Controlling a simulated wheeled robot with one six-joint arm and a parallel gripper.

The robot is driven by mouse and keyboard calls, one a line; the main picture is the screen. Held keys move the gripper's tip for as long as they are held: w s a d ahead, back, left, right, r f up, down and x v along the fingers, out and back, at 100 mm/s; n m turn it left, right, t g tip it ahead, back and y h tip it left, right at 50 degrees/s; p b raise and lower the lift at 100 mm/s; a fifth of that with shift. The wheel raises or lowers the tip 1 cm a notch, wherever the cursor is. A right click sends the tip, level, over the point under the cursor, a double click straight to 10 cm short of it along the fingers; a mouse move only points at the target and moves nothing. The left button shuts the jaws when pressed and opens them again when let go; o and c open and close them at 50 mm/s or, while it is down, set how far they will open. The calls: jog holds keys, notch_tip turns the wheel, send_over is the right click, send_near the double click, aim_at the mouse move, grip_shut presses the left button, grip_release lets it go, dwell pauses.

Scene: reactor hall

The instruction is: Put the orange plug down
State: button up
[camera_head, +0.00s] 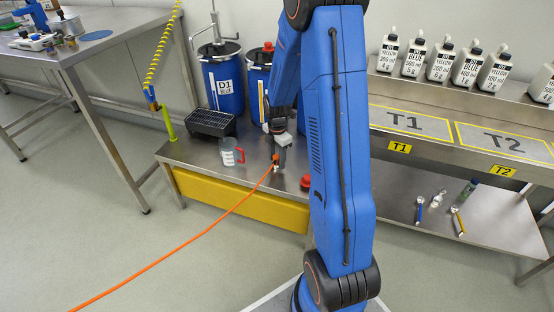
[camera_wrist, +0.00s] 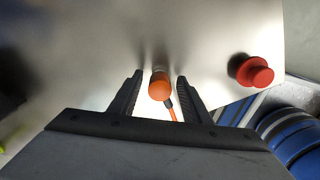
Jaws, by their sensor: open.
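The orange plug (camera_wrist: 160,86) stands between the two fingers of my gripper (camera_wrist: 157,90) in the wrist view, with a gap on each side. Its orange cable leads away toward the bottom of that view. In the head view the plug (camera_head: 276,158) is at the front of the low steel bench (camera_head: 210,158), and the cable runs down to the floor at the lower left. My gripper (camera_head: 281,160) is open and low over the bench there, beside the plug. The plug appears to rest on the steel top, though its base is partly hidden.
A red knob-shaped piece (camera_wrist: 255,71) is right of my gripper, near the bench edge. Bottles (camera_head: 440,62) line a shelf at right.

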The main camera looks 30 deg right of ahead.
aim_at(277, 156)
notch_tip(277, 156, up, 11)
jog(key=s+a+r+m+t, duration=0.1)
jog(key=s+a+r+m, duration=0.5)
jog(key=r, duration=0.4)
jog(key=s+a+r+m+t, duration=0.1)
jog(key=s+a+r+m, duration=0.1)
jog(key=s, duration=0.6)
jog(key=s+a+r+m+t, duration=0.1)
jog(key=s+a+r+m, duration=0.2)
jog(key=s+m, duration=0.3)
jog(key=s+a+r+m+t, duration=0.1)
jog(key=s+a+r+m, duration=0.2)
jog(key=s, duration=0.7)
jog(key=shift+s+a+m+t, duration=0.2)
jog(key=shift+a+m+t, duration=0.2)
jog(key=shift+a+m, duration=0.5)
jog(key=shift+o, duration=0.4)
